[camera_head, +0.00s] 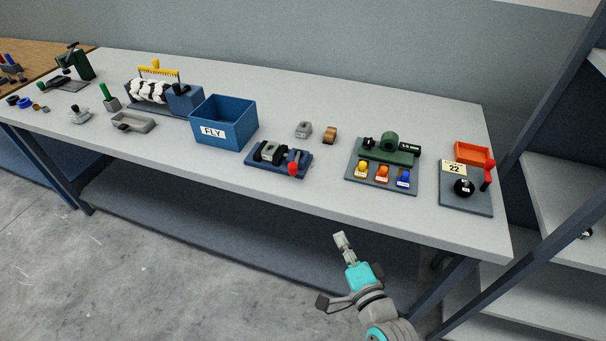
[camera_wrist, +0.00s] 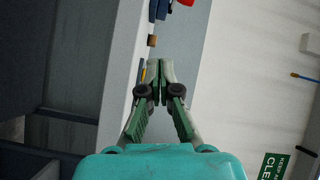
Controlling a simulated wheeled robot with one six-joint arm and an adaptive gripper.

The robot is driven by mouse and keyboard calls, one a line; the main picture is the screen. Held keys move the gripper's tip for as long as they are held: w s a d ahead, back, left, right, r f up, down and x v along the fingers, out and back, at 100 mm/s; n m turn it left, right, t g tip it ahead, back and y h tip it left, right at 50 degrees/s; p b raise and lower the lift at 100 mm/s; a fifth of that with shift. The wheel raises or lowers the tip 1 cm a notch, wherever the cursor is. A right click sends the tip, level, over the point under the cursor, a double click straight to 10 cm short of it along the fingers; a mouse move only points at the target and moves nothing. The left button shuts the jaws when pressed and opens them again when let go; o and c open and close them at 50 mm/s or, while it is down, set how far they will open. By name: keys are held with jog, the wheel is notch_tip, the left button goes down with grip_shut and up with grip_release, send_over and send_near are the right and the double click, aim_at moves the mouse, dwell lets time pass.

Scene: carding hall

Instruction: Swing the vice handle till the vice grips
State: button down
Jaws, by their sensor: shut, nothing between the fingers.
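The vice (camera_head: 268,163) is a dark blue base with grey jaws near the front edge of the grey bench, right of the blue bin. Its handle with a red knob (camera_head: 293,168) is at its right front. The gap between the jaws is too small to judge. My gripper (camera_head: 340,236) is shut and empty, in front of the bench edge, right of the vice and apart from it. In the wrist view my gripper (camera_wrist: 153,66) has its fingertips together; a red piece (camera_wrist: 187,2) is cut off at the top edge.
A blue bin marked FLY (camera_head: 242,126) stands left of the vice. Right of it are a green block with coloured buttons on a board (camera_head: 352,172) and a board with a black knob (camera_head: 480,207). A dark shelf rack (camera_head: 535,125) closes the right side.

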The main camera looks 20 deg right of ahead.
jog(key=w+r, duration=0.1)
jog(key=w, duration=0.4)
jog(key=w+r+m, duration=0.1)
jog(key=w+r, duration=0.1)
jog(key=w, duration=0.4)
jog(key=w+r+m, duration=0.1)
jog(key=w, duration=0.4)
jog(key=shift+w+a+r+t+y, duration=0.1)
jog(key=shift+w+r+t+y, duration=0.05)
jog(key=shift+w+t+y, duration=0.15)
jog(key=shift+w+a, duration=0.75)
jog(key=shift+a, duration=0.2)
jog(key=shift+w+a, duration=0.5)
jog(key=shift+a, duration=0.05)
